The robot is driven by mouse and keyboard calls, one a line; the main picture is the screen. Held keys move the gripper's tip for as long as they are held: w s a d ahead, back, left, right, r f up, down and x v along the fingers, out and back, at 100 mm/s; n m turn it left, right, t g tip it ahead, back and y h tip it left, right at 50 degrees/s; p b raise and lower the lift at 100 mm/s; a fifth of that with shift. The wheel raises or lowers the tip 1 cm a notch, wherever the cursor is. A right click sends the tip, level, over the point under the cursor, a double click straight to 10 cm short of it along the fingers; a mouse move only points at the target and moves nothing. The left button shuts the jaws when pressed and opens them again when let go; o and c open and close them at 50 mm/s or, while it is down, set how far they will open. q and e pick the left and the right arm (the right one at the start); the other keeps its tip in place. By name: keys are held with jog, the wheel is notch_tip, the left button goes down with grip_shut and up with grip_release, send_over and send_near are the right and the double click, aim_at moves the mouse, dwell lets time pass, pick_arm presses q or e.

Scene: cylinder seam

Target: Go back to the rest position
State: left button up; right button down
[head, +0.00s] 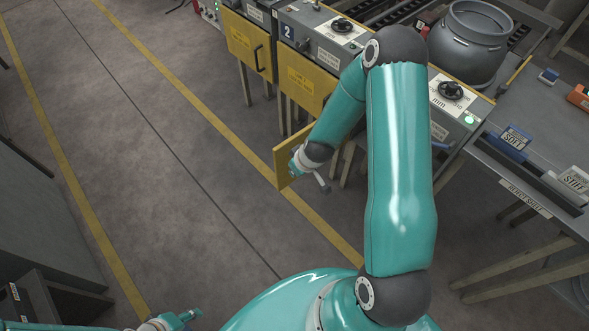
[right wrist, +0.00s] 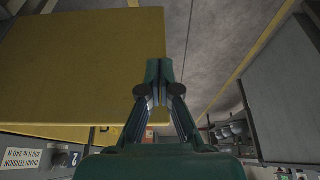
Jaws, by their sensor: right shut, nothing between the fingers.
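My right arm reaches up and over from the bottom right in the head view and bends down to the left. My right gripper (head: 294,166) is beside an open yellow panel (head: 281,158), and it also shows in the right wrist view (right wrist: 159,72) with its fingertips together and nothing between them. There the yellow panel (right wrist: 70,65) fills the upper left and its edge passes by the fingers; I cannot tell whether they touch. My left gripper (head: 190,314) is low at the bottom left edge, over the floor, too small to tell open from shut.
A reject shelf (head: 525,190) with labelled bins is at right. A grey cabinet (head: 40,220) stands at left. The floor between is clear.

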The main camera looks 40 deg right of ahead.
jog(key=p+v, duration=0.1)
jog(key=v, duration=0.7)
jog(key=shift+a+r+p, duration=0.2)
jog(key=shift+r+p, duration=0.1)
jog(key=shift+r, duration=0.1)
jog(key=s+a+f+g+y, duration=0.1)
jog(key=s+a+f, duration=0.2)
jog(key=a, duration=0.4)
jog(key=s+a+f+m+g+y, duration=0.1)
jog(key=s+a+f, duration=0.2)
jog(key=a, duration=0.5)
jog(key=s+a+f+g+y, duration=0.1)
jog(key=s+a+f+y, duration=0.1)
jog(key=a, duration=0.5)
jog(key=shift+s+a+f+m+g, duration=0.25)
jog(key=shift+s+f+m+g, duration=0.15)
jog(key=shift+s+f, duration=0.35)
jog(key=shift+w+a, duration=0.1)
